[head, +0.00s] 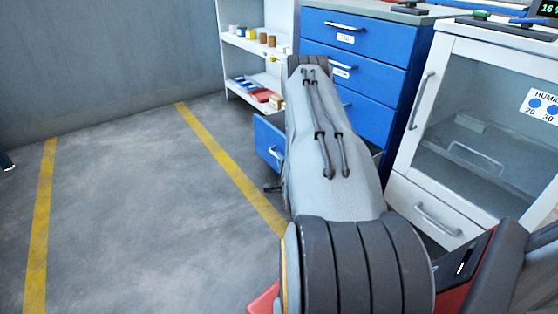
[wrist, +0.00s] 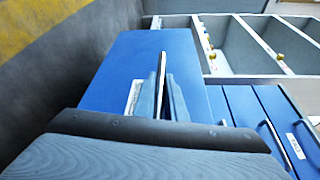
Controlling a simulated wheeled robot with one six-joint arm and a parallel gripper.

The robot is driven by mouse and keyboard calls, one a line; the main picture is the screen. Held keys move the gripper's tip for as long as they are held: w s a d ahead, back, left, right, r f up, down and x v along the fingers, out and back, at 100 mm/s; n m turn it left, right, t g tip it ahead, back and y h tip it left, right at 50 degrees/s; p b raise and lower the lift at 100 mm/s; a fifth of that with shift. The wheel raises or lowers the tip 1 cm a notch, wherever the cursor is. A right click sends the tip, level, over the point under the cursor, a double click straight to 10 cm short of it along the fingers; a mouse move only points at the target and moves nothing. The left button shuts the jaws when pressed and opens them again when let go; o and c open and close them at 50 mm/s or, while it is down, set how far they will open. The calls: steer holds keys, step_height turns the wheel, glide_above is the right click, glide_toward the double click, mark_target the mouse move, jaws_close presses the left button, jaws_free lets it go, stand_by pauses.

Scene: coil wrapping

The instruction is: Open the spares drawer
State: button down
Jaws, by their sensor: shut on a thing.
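The blue drawer cabinet (head: 358,38) stands at the back, right of centre in the head view. A low blue drawer (head: 268,136) stands out from it, partly hidden behind my arm. I take it to be the spares drawer; its label cannot be read. Its blue front (wrist: 150,60) fills the middle of the wrist view, with a metal handle (wrist: 160,78) and a white label. My gripper (wrist: 168,95) is at this front, shut on the handle. In the head view my arm hides the gripper. How far the drawer is out is hard to tell.
A white shelf (head: 232,65) with small jars and boxes stands left of the cabinet. A white glass-fronted humidity cabinet (head: 480,120) stands at the right. Yellow lines (head: 222,155) mark the grey floor, which is clear at the left.

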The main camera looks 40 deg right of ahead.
steer(key=c, duration=1.8)
jaws_free()
steer(key=p+v, duration=0.3)
steer(key=v, duration=0.4)
steer(key=shift+s+a, duration=0.2)
steer(key=shift+s, duration=0.2)
